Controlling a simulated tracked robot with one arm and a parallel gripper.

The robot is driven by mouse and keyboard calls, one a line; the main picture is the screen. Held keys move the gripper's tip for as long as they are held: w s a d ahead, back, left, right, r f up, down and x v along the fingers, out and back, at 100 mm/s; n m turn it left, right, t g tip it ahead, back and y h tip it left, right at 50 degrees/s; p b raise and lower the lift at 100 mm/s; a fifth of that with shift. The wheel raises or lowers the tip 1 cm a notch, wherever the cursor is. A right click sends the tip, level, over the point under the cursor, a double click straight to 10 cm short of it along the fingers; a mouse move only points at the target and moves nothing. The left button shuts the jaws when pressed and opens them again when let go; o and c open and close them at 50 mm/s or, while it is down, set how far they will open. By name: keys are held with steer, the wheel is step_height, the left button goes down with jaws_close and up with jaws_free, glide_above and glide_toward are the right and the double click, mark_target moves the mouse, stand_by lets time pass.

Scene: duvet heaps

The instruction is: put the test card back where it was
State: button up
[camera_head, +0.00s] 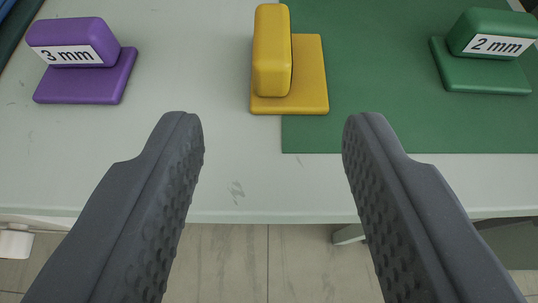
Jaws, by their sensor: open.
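My gripper (273,122) is open, with its two dark textured fingers wide apart and nothing between them. The fingertips point at the table edge side of a yellow block on a flat base (272,52), which stands beyond them near the middle. No label shows on the yellow piece. I cannot make out anything that is clearly a test card. A purple block on a base (88,60), labelled "3 mm", stands at the upper left. A green block on a base (490,50), labelled "2 mm", stands at the upper right.
The pale table (190,70) has a green mat (390,100) on its right part. The yellow base overlaps the mat's left edge. The table's front edge runs below the fingertips, with tiled floor (265,265) beneath. The table between purple and yellow is clear.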

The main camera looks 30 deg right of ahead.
steer(key=shift+s+a+r, duration=0.2)
steer(key=shift+s+r, duration=0.05)
steer(key=shift+s, duration=0.05)
steer(key=w+a+r+n+t+y, duration=0.1)
steer(key=w+a+r, duration=0.2)
steer(key=a+r, duration=0.55)
steer(key=w+a+r+n+t+y, duration=0.1)
steer(key=w+a+r+n, duration=0.15)
steer(key=r, duration=1.05)
steer(key=w+a+r+n+t+y, duration=0.1)
steer(key=w+a+r, duration=0.2)
steer(key=a+r, duration=0.55)
steer(key=s+a+r+y, duration=0.1)
steer(key=s+a+r, duration=0.3)
steer(key=r, duration=0.4)
steer(key=s+a+r+n+t+y, duration=0.1)
steer(key=s+a+r, duration=0.3)
steer(key=r, duration=0.4)
steer(key=s+a+r+n+y, duration=0.1)
steer(key=s+a+r, duration=0.3)
steer(key=r, duration=0.4)
steer(key=shift+s+a+t, duration=0.3)
steer(key=shift+s+t, duration=0.1)
steer(key=shift+s, duration=0.2)
steer(key=shift+s+r, duration=0.1)
